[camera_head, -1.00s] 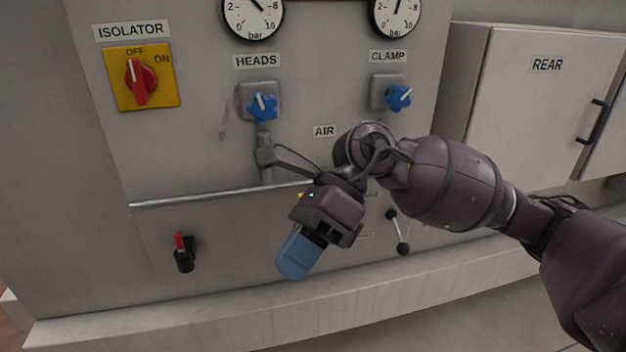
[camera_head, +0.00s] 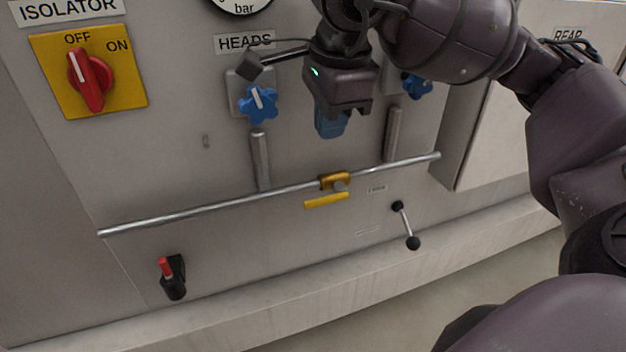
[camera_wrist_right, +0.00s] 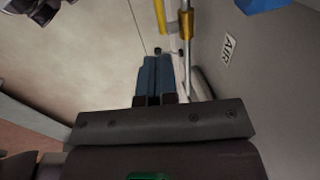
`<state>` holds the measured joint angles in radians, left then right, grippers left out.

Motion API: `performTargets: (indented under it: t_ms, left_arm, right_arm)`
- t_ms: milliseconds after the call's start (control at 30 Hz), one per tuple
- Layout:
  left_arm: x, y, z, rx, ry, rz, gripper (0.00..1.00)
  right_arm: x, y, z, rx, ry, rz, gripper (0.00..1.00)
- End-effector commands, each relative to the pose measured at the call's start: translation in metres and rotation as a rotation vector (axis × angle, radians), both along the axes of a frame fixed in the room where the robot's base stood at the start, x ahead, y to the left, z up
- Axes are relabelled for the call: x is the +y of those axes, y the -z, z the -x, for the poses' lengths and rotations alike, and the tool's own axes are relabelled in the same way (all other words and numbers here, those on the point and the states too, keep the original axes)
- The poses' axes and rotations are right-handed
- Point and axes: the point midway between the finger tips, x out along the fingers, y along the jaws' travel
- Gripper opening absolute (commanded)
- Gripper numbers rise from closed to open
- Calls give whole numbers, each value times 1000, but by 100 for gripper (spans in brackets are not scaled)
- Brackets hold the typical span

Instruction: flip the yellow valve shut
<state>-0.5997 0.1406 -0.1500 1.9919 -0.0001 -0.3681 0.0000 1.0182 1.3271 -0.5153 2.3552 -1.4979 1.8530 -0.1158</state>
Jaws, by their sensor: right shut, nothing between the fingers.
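The yellow valve (camera_head: 334,181) sits on a thin horizontal metal pipe (camera_head: 220,205) across the machine's grey front panel. Its yellow lever (camera_head: 327,201) lies just below and roughly parallel to the pipe. In the wrist view the lever (camera_wrist_right: 159,14) and brass-coloured valve body (camera_wrist_right: 185,23) show beyond my fingertips. My right gripper (camera_head: 331,128) has its blue fingers shut and empty. In the head view it appears above the valve, pointing down, apart from it. The fingers also show in the wrist view (camera_wrist_right: 154,62). My left gripper is not in view.
Blue knobs labelled HEADS (camera_head: 258,104) and CLAMP (camera_head: 417,85) flank my right gripper in the head view. A red isolator switch (camera_head: 90,79) is upper left. A red-tipped toggle (camera_head: 170,277) and black-knobbed lever (camera_head: 405,225) are lower down. A ledge (camera_head: 250,300) runs below.

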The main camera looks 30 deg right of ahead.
Motion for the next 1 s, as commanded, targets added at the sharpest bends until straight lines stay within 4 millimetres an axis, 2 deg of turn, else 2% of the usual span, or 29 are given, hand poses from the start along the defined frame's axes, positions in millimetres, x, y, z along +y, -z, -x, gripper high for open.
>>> performTargets:
  t_ms: [267, 433, 567, 1000]
  left_arm:
    - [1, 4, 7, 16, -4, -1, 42]
    - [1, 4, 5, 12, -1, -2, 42]
    - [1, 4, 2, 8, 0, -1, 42]
    - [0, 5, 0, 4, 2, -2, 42]
  right_arm:
    - [0, 0, 0, 1, 0, -1, 0]
    - [0, 10, -2, 4, 0, -1, 0]
    - [-1, 28, -4, 5, -1, -1, 0]
    - [-5, 103, -19, 5, 0, -2, 0]
